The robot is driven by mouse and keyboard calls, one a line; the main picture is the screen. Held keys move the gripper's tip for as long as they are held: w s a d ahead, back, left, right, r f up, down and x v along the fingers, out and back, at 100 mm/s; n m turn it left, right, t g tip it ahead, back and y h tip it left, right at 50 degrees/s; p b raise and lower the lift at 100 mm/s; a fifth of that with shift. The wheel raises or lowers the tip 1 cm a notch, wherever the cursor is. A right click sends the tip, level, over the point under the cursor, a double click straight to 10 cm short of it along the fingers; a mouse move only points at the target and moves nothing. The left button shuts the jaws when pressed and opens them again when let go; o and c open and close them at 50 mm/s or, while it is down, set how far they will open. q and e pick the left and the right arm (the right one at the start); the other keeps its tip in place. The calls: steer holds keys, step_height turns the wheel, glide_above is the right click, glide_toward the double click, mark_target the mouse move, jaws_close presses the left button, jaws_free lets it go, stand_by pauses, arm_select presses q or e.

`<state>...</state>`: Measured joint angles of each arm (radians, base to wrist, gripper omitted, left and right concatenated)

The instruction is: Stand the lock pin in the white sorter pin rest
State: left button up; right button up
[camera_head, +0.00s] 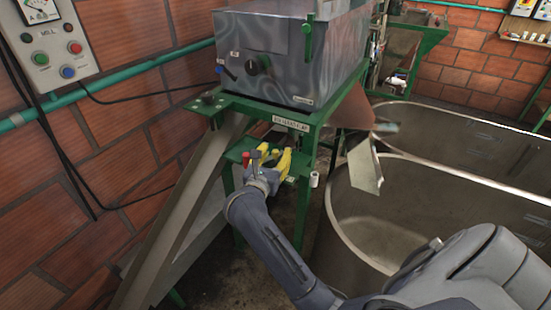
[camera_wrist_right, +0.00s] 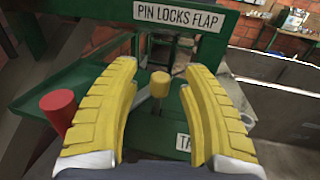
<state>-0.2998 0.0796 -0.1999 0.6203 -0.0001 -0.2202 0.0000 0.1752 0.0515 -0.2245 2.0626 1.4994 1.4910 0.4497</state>
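My right gripper (camera_head: 271,158) is at the small green shelf (camera_head: 238,153) under the metal machine, its yellow fingers spread. In the right wrist view the open fingers (camera_wrist_right: 159,70) stand either side of a yellow-headed pin (camera_wrist_right: 159,86), with gaps on both sides. It appears to be the lock pin, upright on the green shelf; its lower end is not clear. A red cylinder (camera_wrist_right: 58,108) stands left of the fingers and also shows in the head view (camera_head: 245,158). A small white cylinder (camera_head: 314,179), possibly the white pin rest, is at the shelf's right edge. My left gripper is out of view.
A "PIN LOCKS FLAP" label (camera_wrist_right: 178,16) is on the green frame above the shelf. A sloping metal chute (camera_head: 180,208) runs down at the left. A large tank (camera_head: 345,215) stands at the right, with a hanging metal flap (camera_head: 365,168) beside it.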

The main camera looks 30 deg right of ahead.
jaws_close()
steer(key=shift+r, duration=0.1)
stand_by(0.4)
step_height(320, 180, up, 19)
steer(key=s+d+f+m+g+h, duration=0.4)
steer(key=s+d+f+m+g, duration=0.2)
steer(key=s, duration=0.4)
steer(key=shift+d+f+g, duration=0.85)
steer(key=shift+f+g, duration=0.25)
steer(key=shift+g, duration=0.2)
